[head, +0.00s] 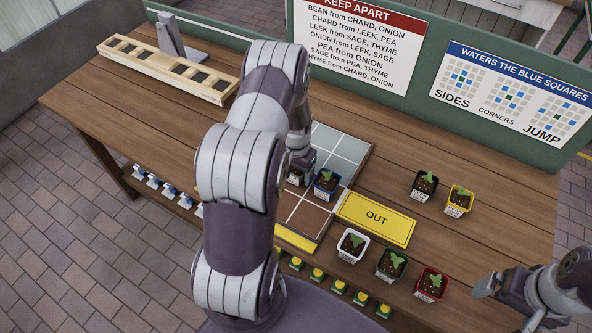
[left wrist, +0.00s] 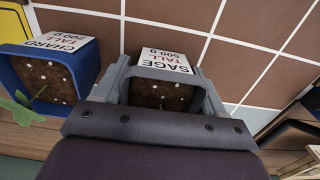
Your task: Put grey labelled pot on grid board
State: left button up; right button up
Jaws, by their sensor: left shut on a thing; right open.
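The grey pot (left wrist: 162,92), labelled "SAGE TALL 500 g" and filled with dark soil, is between the fingers of my left gripper (left wrist: 160,70), which is shut on it. In the head view my left gripper (head: 302,163) is over the left part of the grid board (head: 340,146), and my arm hides much of that side. The board has pale grey-green cells at the back and brown cells in front. I cannot tell whether the pot touches the board. A blue pot (head: 326,183), labelled "CHARD", stands close beside it. My right gripper (head: 488,286) is open and empty at lower right.
A yellow OUT mat (head: 375,219) lies right of the board. Black (head: 424,186) and yellow (head: 459,201) pots stand behind it; white (head: 352,245), green (head: 391,264) and red (head: 431,284) pots stand in front. A wooden rack (head: 168,68) is at back left. The right rear tabletop is clear.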

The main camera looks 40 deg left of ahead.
pick_arm(q)
jog(key=shift+f, duration=0.1)
jog(key=o, duration=1.5)
jog(key=shift+c, duration=0.2)
jog(key=shift+r, duration=0.55)
notch_tip(320, 180, up, 11)
jog(key=shift+d+f+b, duration=0.1)
jog(key=shift+b, duration=0.6)
jog(key=s+d+r, duration=0.3)
jog(key=s+d, duration=0.2)
jog(key=d, duration=0.3)
jog(key=s+d+r+m+t, duration=0.1)
jog(key=s+d+r, duration=0.2)
jog(key=s+d, duration=0.3)
jog(key=shift+s+d+r, duration=0.3)
jog(key=shift+d, duration=0.85)
